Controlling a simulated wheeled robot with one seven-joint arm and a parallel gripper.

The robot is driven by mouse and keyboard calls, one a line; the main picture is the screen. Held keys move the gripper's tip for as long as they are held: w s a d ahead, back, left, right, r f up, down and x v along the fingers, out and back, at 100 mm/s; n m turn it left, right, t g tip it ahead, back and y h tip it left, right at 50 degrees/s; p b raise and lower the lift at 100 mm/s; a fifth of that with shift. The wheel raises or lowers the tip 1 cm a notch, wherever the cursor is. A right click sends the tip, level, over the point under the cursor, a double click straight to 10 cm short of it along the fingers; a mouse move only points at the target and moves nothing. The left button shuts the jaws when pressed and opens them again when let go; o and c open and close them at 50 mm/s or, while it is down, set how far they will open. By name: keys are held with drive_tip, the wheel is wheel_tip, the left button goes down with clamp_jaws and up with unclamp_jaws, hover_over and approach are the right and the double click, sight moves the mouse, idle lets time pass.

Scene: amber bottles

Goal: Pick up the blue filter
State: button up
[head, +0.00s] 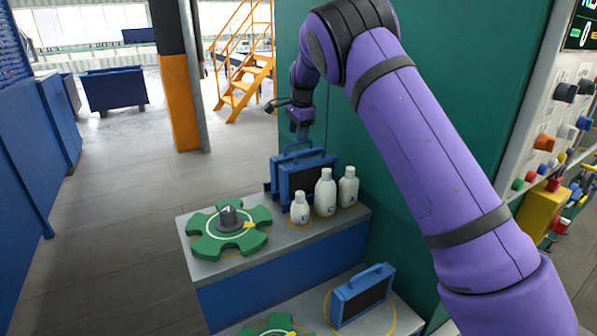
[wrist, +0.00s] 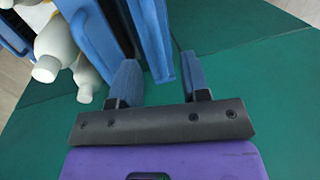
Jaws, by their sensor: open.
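Two blue-framed filters with dark faces stand close together on the upper step; the front blue filter (head: 307,184) partly hides the one behind. Another blue filter (head: 362,295) with a top handle stands on the lower step. My gripper (head: 300,132) is above the upper filters in the head view. In the wrist view my gripper (wrist: 158,68) is open, its two blue fingers apart. A blue filter frame (wrist: 145,30) reaches toward the gap between the fingertips, and another blue frame (wrist: 92,35) lies left of it. Whether a finger touches a frame cannot be told.
White bottles (head: 326,192) stand in front of the upper filters and show at left in the wrist view (wrist: 57,45). A green gear-like wheel (head: 229,232) lies on the upper step (head: 203,269), another (head: 272,327) on the lower. A green wall (head: 430,190) rises close on the right.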

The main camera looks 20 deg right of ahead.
sight(299, 143)
drive_tip(key=shift+w+d+f, duration=0.1)
drive_tip(key=shift+w+f, duration=0.05)
drive_tip(key=shift+f, duration=0.75)
drive_tip(key=shift+w+d+f, duration=0.1)
drive_tip(key=shift+w+f, duration=0.05)
drive_tip(key=shift+f, duration=0.7)
drive_tip(key=shift+w+d+f, duration=0.1)
drive_tip(key=shift+w+f, duration=0.05)
drive_tip(key=shift+f, duration=0.75)
drive_tip(key=shift+c, duration=0.3)
clamp_jaws()
